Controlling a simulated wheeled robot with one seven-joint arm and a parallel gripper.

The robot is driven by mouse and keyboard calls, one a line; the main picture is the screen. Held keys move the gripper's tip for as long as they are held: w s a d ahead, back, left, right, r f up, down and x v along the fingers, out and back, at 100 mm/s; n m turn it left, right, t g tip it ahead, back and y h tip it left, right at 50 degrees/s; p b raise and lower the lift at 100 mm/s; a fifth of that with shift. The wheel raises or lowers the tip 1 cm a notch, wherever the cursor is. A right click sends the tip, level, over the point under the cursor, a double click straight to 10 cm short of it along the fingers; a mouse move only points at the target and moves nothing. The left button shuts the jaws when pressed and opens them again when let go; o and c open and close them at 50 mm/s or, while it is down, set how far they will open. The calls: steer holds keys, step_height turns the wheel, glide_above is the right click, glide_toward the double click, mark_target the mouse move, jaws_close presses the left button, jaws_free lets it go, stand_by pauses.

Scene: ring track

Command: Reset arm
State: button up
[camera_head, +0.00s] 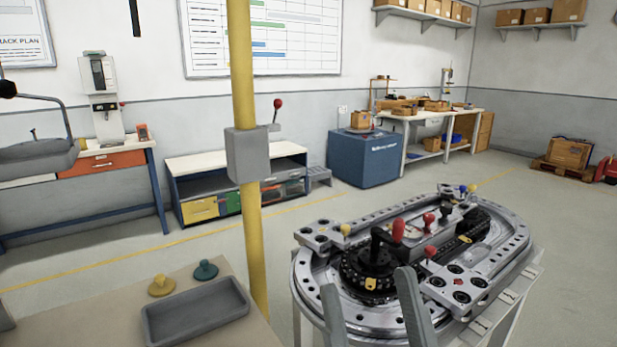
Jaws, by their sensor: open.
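My gripper (368,288) shows at the bottom of the head view as two grey fingers, spread apart with nothing between them. The rest of my arm is below the picture edge. Behind the fingers is the oval metal ring track (312,272) on a stand. A black crank with a red knob (398,229) stands on a black disc at the track's near left part. More small red-knobbed levers (429,219) stand at its middle. The fingers overlap the track's near edge in the picture; I cannot tell whether they touch it.
A yellow post (244,90) with a grey box and red-knobbed lever stands left of the track. A tan table at lower left holds a grey tray (196,312) and yellow and green knobs (206,269). Benches and a blue cabinet (365,160) line the wall. Floor beyond the track is clear.

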steer(key=s+d+f+m+g+h+p, duration=0.1)
steer(key=s+d+f+m+g+h, duration=0.25)
steer(key=f, duration=0.55)
steer(key=s+d+f+m+g+h+p, duration=0.1)
steer(key=s+d+f+g+h, duration=0.25)
steer(key=d+f+h, duration=0.35)
steer(key=s+d+f+g+y+p, duration=0.1)
steer(key=s+d+f+g, duration=0.1)
steer(key=s+f, duration=0.3)
steer(key=s+d+f+g+y+p, duration=0.1)
steer(key=s+f, duration=0.4)
steer(key=s, duration=0.6)
steer(key=shift+s+d+f+n+g, duration=0.25)
steer(key=shift+s+d+n+g, duration=0.15)
steer(key=shift+g, duration=0.8)
steer(key=shift+w, duration=0.1)
